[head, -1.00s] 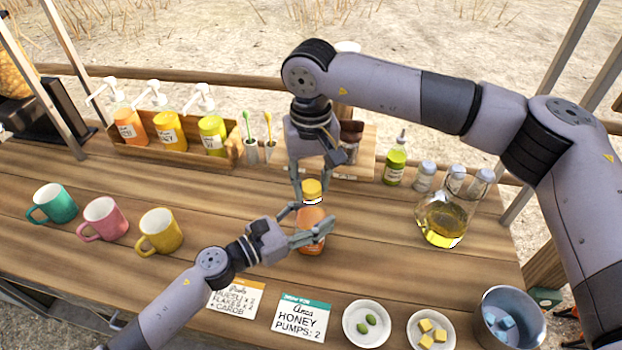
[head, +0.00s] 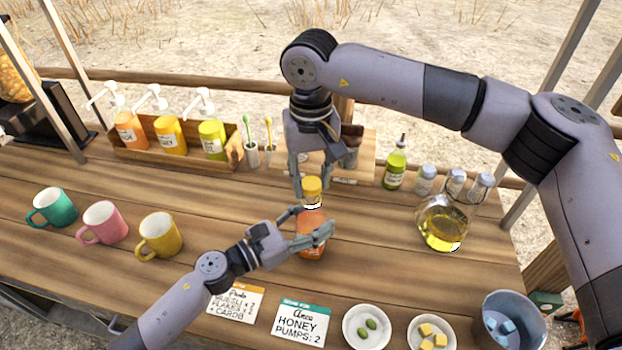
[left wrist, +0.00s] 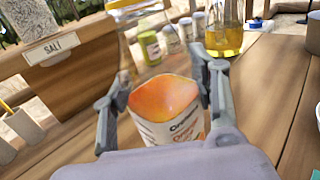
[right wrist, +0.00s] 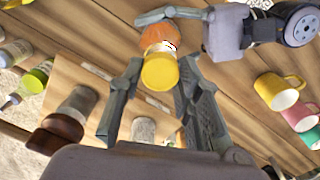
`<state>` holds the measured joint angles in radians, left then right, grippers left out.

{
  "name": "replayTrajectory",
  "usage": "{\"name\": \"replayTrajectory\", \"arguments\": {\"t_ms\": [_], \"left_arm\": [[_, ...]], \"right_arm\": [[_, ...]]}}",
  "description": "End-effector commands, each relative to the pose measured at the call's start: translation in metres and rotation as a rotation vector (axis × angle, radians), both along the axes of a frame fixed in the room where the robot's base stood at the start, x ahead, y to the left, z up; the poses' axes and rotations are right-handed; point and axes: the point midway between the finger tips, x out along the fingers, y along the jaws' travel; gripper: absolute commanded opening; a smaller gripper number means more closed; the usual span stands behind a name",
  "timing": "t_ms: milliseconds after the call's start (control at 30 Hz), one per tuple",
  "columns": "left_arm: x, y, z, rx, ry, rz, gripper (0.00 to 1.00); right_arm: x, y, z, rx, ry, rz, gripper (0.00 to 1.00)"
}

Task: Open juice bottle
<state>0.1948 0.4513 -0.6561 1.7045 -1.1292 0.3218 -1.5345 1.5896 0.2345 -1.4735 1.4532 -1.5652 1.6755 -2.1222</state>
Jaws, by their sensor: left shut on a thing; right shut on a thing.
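The juice bottle (head: 311,222) stands upright on the wooden counter, with orange contents and a yellow cap (head: 312,186). My left gripper (head: 310,232) is shut on the bottle's body from the side. The left wrist view shows the orange body and label (left wrist: 172,128) between its fingers. My right gripper (head: 308,178) comes down from above, shut on the cap. The right wrist view shows the yellow cap (right wrist: 160,72) between its fingertips. A pale band shows under the cap; I cannot tell whether the cap is loose.
Green, pink and yellow mugs (head: 159,236) stand at left. A wooden rack of pump bottles (head: 170,135) is behind. A glass flask of yellow liquid (head: 442,225), small dishes (head: 367,327) and a metal bucket (head: 512,320) are at right. Cards (head: 300,322) lie in front.

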Motion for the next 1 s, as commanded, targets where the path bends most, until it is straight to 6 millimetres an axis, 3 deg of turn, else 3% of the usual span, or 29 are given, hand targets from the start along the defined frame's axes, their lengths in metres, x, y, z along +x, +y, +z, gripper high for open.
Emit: {"name": "replayTrajectory", "arguments": {"t_ms": [400, 733, 967, 1000], "left_arm": [[0.000, 0.000, 0.000, 0.000, 0.000, 0.000, 0.00], [0.000, 0.000, 0.000, 0.000, 0.000, 0.000, 0.00], [0.000, 0.000, 0.000, 0.000, 0.000, 0.000, 0.00], [0.000, 0.000, 0.000, 0.000, 0.000, 0.000, 0.56]], "right_arm": [[0.000, 0.000, 0.004, 0.001, -0.001, 0.000, 0.00], [0.000, 0.000, 0.039, 0.001, -0.002, 0.000, 0.00], [0.000, 0.000, 0.042, 0.000, 0.000, 0.000, 0.00], [0.000, 0.000, 0.042, 0.000, 0.000, 0.000, 0.00]]}}
